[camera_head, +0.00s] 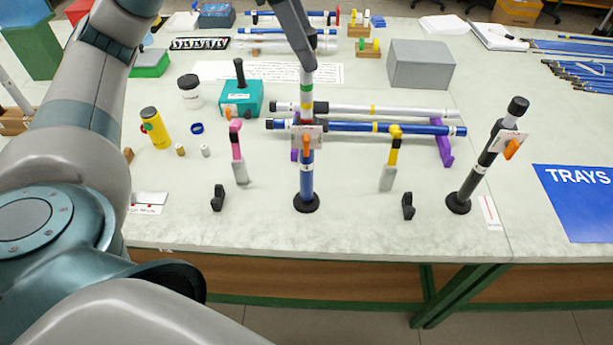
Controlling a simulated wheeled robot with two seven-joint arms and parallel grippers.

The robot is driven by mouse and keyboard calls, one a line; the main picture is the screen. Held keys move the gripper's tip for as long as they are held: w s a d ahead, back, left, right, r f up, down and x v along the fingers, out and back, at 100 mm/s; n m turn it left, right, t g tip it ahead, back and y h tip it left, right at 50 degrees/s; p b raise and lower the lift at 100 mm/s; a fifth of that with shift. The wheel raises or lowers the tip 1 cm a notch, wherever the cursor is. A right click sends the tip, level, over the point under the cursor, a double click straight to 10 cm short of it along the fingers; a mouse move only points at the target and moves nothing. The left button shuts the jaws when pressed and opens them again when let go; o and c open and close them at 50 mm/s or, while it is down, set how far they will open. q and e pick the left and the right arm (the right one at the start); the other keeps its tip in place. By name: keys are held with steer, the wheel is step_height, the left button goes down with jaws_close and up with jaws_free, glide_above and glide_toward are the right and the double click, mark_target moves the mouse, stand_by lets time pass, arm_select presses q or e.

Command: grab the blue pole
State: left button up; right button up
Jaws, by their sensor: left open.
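A blue pole (345,127) with white and yellow bands lies level across purple rests (443,145), in front of a parallel silver pole (380,110). A second blue pole (306,183) stands upright in a round black base at the front middle. An orange-levered clamp (307,141) is on it, and a banded green, white, yellow and red section shows above. My left gripper (307,66) reaches down from the top edge, at the top of this upright column in the picture. It is open; whether it touches the column is unclear. My right gripper is out of view.
A dark pole (480,165) leans in a stand at the right. Pink (237,150) and yellow (392,160) clamps stand either side of the middle stand. A teal box (240,98), grey box (420,65) and blue TRAYS sheet (580,200) surround them.

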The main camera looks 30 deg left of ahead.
arm_select(q)
steer(key=shift+f, duration=0.15)
steer(key=shift+w+d+f+p, duration=0.15)
steer(key=shift+f+p, duration=0.35)
steer(key=shift+p, duration=0.05)
steer(key=p+x, duration=0.1)
steer(key=x, duration=0.2)
steer(key=shift+w+f, duration=0.1)
steer(key=shift+f, duration=0.3)
jaws_close()
